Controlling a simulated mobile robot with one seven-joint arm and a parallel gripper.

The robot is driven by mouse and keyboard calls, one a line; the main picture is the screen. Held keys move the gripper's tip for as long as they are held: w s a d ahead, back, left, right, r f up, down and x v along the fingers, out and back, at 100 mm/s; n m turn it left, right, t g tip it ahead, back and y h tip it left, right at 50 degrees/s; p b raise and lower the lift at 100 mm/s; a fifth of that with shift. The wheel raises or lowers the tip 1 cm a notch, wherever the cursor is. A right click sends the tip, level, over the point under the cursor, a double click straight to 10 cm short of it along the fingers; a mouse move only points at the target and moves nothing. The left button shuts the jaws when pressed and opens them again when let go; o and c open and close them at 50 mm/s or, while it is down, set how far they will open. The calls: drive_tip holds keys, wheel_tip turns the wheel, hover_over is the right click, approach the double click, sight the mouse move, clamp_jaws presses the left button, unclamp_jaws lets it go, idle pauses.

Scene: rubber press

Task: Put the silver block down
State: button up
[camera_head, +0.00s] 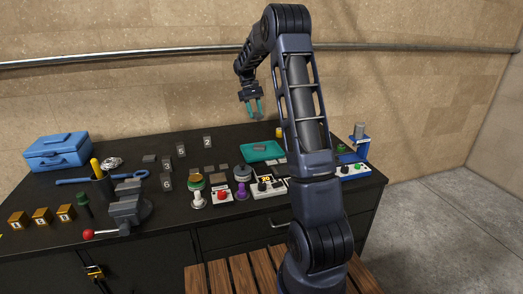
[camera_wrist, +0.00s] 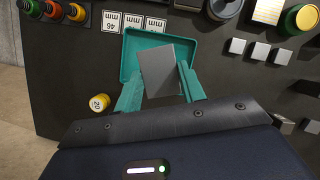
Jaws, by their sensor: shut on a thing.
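The silver block (camera_wrist: 161,72) is a flat grey piece in the wrist view, between the two teal fingers of my gripper (camera_wrist: 160,88). My gripper is shut on it.
Button stations (camera_head: 223,195) and round stamps (camera_head: 196,190) stand in front of the tray. Number cards (camera_wrist: 133,22) and several small grey blocks (camera_wrist: 261,50) lie around it. A yellow weight (camera_wrist: 99,103) is close by. A vise (camera_head: 128,206) and blue toolbox (camera_head: 57,151) are at left.

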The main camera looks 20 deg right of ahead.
drive_tip(key=s+d+m, duration=0.1)
drive_tip(key=s+d+m+y, duration=0.1)
drive_tip(key=s+d+m, duration=0.1)
drive_tip(key=shift+r+m+y, duration=0.25)
drive_tip(key=shift+m+y, duration=0.05)
drive_tip(key=shift+m, duration=0.5)
drive_tip(key=f, duration=2)
drive_tip(key=shift+s+d, duration=0.15)
drive_tip(key=shift+s, duration=0.15)
drive_tip(key=shift+f, duration=0.1)
drive_tip(key=o, duration=1.2)
